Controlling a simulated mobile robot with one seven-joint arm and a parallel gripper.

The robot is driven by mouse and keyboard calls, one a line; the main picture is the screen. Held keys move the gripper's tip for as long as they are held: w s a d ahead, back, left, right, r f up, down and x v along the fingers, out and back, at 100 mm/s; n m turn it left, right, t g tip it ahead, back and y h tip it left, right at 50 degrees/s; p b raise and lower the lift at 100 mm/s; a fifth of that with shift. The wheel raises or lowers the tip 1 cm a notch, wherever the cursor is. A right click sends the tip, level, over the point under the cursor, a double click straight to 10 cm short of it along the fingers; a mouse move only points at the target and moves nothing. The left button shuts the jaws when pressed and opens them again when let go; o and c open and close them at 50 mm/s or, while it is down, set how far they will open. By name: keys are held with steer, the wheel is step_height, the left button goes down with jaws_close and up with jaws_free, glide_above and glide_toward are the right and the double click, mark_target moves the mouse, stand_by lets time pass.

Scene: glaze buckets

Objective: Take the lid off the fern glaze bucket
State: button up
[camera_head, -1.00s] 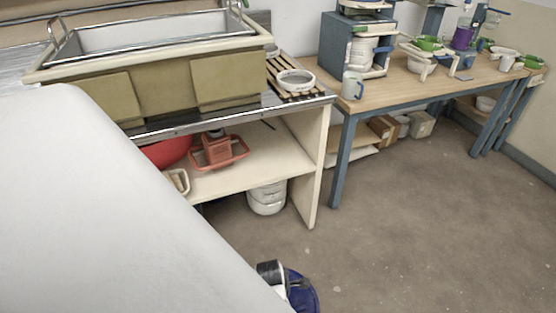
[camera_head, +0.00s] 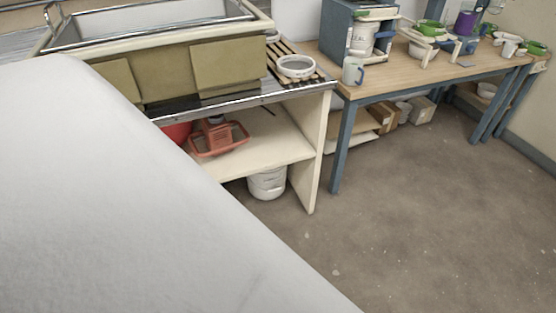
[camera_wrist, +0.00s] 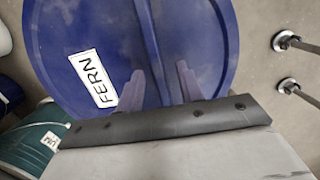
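The fern bucket's blue round lid (camera_wrist: 195,35) fills the upper middle of the wrist view, with a white FERN label (camera_wrist: 92,78) on its left part. The lid looks to be on the bucket; the bucket's body is hidden beneath it. My gripper (camera_wrist: 161,82) is over the lid's near part. Its two pale purple fingers stand apart, one on each side of a raised line across the lid. I cannot tell whether the fingertips touch the lid. In the head view my own arm fills the lower left, and neither gripper nor fern bucket shows.
A teal bucket (camera_wrist: 35,138) stands close at lower left in the wrist view. Thin metal legs with round feet (camera_wrist: 287,86) are at right. The head view shows a sink (camera_head: 165,30), a shelf (camera_head: 255,150) with a white bucket (camera_head: 267,183) below, a workbench (camera_head: 415,75) and open floor.

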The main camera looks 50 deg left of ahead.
steer(key=shift+f, duration=0.15)
steer(key=shift+c, duration=0.5)
jaws_close()
